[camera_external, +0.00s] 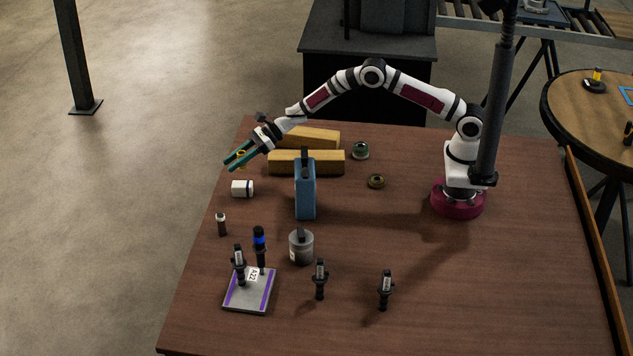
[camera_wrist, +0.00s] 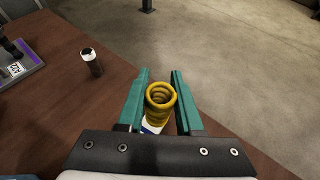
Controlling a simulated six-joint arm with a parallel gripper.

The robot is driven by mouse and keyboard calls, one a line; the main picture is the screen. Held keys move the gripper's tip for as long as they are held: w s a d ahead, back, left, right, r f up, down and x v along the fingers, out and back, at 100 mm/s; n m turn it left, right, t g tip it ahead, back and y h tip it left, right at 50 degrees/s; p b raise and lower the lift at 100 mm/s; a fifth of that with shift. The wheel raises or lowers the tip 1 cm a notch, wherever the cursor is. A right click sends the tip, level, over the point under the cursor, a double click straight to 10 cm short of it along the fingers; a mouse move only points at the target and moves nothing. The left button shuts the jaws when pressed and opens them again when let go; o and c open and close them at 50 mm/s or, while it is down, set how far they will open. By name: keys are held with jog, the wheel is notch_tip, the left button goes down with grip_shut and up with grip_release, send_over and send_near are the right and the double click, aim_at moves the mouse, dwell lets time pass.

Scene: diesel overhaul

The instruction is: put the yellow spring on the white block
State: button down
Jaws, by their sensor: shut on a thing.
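My gripper (camera_external: 229,163) has two teal fingers and is shut on the yellow spring (camera_external: 241,158), above the table near its left edge. In the wrist view the coiled spring (camera_wrist: 160,96) sits between the fingers (camera_wrist: 160,76), with its open end facing the camera. In the wrist view a small part of the white block (camera_wrist: 151,127) shows behind the spring; the rest is hidden. The spring appears apart from the block.
Two yellow-brown bars (camera_external: 305,162) and a blue block (camera_external: 305,190) stand right of the white block. A small dark bottle (camera_external: 222,225) with a white cap stands in front. A grey plate (camera_external: 250,290) with dark tools lies farther forward. The table's left edge is close.

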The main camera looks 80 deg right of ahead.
aim_at(241, 170)
jog(key=shift+w+a+f, duration=0.1)
jog(key=shift+a+f, duration=0.05)
jog(key=shift+f, duration=0.6)
jog(key=shift+w+a+f, duration=0.1)
jog(key=shift+a+f, duration=0.05)
jog(key=shift+f, duration=0.65)
jog(key=shift+w+a+f, duration=0.1)
jog(key=shift+a+f, duration=0.05)
jog(key=shift+f, duration=0.6)
jog(key=shift+f, duration=0.2)
jog(key=c, duration=0.6)
grip_release()
jog(key=shift+o, duration=0.2)
